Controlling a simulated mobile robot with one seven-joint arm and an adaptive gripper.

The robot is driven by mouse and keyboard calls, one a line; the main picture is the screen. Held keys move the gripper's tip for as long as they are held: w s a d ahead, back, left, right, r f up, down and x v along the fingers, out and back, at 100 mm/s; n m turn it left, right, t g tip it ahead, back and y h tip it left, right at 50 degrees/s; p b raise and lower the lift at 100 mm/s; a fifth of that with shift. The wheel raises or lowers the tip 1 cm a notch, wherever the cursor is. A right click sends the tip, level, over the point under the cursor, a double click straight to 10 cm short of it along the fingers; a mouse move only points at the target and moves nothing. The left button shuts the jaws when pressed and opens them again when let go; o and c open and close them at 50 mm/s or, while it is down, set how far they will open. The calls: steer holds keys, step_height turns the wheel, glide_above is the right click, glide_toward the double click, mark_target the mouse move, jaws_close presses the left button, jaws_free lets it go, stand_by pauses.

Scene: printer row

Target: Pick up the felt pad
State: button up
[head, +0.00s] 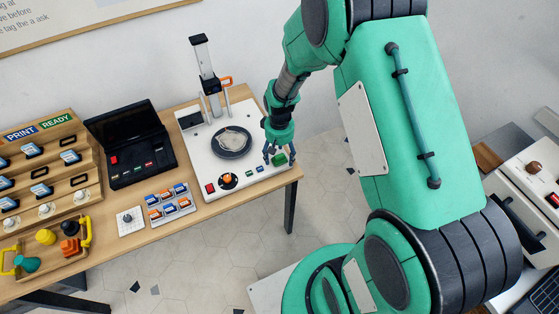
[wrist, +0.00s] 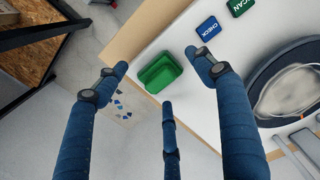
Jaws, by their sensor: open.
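A small green block with a raised rim, which appears to be the felt pad (wrist: 160,72), lies on the white machine top close to its edge. It also shows at the front right of the machine in the head view (head: 281,159), partly hidden by my fingers. My gripper (head: 275,152) is over this corner, pointing down. In the wrist view my gripper's (wrist: 163,85) blue fingers are spread wide and empty. The pad lies between the two upper fingertips, beyond the third, with no clear contact.
The white machine (head: 206,165) carries a dark round plate (head: 231,152) with a greyish piece on it, and an upright column (head: 204,65). CHECK (wrist: 208,26) and SCAN (wrist: 239,6) labels are near the pad. The wooden table edge (wrist: 128,34) is close by, with floor beyond.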

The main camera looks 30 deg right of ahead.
steer(key=shift+f, duration=0.4)
steer(key=c, duration=1.3)
steer(key=shift+r, duration=0.15)
